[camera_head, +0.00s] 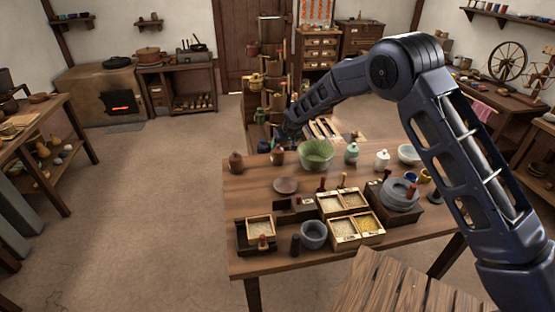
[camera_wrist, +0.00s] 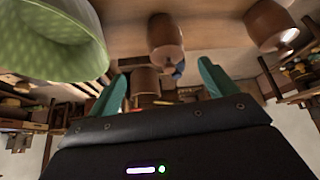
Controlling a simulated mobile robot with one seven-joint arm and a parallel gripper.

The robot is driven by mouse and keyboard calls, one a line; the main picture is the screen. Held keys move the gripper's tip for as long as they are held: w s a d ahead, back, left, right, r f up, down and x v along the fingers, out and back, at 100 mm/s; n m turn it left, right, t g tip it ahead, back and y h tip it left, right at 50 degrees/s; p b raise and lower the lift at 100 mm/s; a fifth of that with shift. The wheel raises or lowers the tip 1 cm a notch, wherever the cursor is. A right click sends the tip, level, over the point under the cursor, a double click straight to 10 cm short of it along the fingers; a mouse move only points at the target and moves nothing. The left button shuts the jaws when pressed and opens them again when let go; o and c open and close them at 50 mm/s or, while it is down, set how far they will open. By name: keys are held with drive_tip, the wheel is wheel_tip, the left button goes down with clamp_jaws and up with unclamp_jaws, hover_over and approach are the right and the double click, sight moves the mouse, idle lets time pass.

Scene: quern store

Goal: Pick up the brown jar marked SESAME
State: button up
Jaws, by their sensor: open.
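Two small brown lidded jars stand at the far left edge of the table: one jar (camera_head: 236,161) at the corner, the other jar (camera_head: 277,156) left of the green bowl (camera_head: 316,153). No marking can be read on either. My gripper (camera_head: 279,137) is just behind the second jar, small and dark in the head view. In the wrist view its teal fingers are spread apart with nothing held between them (camera_wrist: 162,88). There a brown jar (camera_wrist: 166,38) shows above and beyond the finger gap, with another (camera_wrist: 270,25) at upper right.
The green bowl looms close at upper left in the wrist view (camera_wrist: 50,40). A pale green jar (camera_head: 352,153) and a white jar (camera_head: 382,159) stand right of it. Grain boxes (camera_head: 345,230) fill the table's middle. A shelf stand (camera_head: 272,75) rises behind the table.

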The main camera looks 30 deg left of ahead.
sight(277, 154)
drive_tip(key=shift+s+a+x, duration=0.1)
drive_tip(key=shift+s+x, duration=0.05)
drive_tip(key=shift+x, duration=1.8)
drive_tip(key=shift+s+a+x, duration=0.1)
drive_tip(key=shift+s+x, duration=0.05)
drive_tip(key=shift+x, duration=1.8)
drive_tip(key=shift+s+a+x, duration=0.1)
drive_tip(key=shift+s+x, duration=0.05)
drive_tip(key=shift+x, duration=1.8)
drive_tip(key=shift+r, duration=0.1)
drive_tip(key=c, duration=1.4)
